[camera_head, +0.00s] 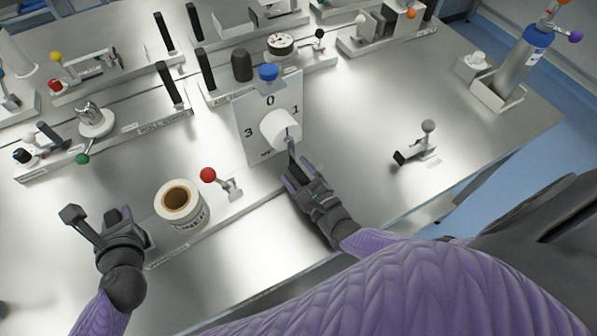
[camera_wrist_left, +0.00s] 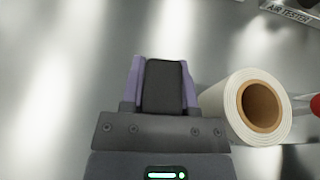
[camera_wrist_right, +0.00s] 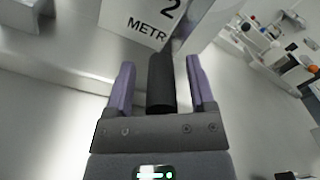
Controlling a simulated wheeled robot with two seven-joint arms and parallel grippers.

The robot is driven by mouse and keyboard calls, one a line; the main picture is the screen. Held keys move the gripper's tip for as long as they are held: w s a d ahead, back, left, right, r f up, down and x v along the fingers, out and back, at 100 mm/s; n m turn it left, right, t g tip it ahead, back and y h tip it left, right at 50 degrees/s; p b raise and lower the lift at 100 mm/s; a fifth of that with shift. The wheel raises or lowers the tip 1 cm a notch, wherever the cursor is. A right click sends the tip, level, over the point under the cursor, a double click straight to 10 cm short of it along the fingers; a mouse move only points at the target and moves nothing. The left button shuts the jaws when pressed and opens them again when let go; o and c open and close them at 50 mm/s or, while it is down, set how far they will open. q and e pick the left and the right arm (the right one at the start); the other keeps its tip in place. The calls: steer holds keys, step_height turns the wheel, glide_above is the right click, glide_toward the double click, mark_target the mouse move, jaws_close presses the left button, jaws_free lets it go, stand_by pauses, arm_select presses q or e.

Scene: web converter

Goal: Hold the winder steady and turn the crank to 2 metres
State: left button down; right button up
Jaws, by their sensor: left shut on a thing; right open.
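The winder dial (camera_head: 255,140) is an upright white plate with 0, 1 and 3 visible around a white hub (camera_head: 278,128). The right wrist view shows its 2 and part of the word METRES (camera_wrist_right: 146,22). My right gripper (camera_head: 291,172) is open at the front of the dial, with the black crank handle (camera_wrist_right: 161,84) between its fingers; contact cannot be told. My left gripper (camera_head: 112,226) is at the front left, shut on a black bar (camera_head: 82,226) with a block-like end. The bar also shows between the fingers in the left wrist view (camera_wrist_left: 164,86); what it joins is hidden.
A white roll (camera_head: 182,218) with a brown core stands between the grippers. A red-knobbed lever (camera_head: 208,175) is beside it. A grey-knobbed lever (camera_head: 428,126) stands on the right. Several fixtures line the back.

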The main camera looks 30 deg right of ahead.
arm_select(q)
steer(key=shift+s+f, duration=0.3)
steer(key=shift+f, duration=0.2)
arm_select(e)
steer(key=s, duration=0.4)
steer(key=s+d, duration=0.1)
steer(key=s, duration=0.7)
steer(key=shift+s+d+f, duration=0.1)
steer(key=shift+d, duration=0.05)
arm_select(q)
steer(key=shift+w+r+p, duration=0.1)
steer(key=shift+r+p, duration=0.2)
steer(key=shift+p, duration=0.25)
arm_select(e)
steer(key=shift+r, duration=0.5)
arm_select(q)
steer(key=c, duration=0.7)
jaws_free()
steer(key=o, duration=0.4)
steer(key=shift+w+r, duration=0.15)
steer(key=shift+r, duration=0.05)
steer(key=v, duration=1.2)
steer(key=shift+r, duration=0.1)
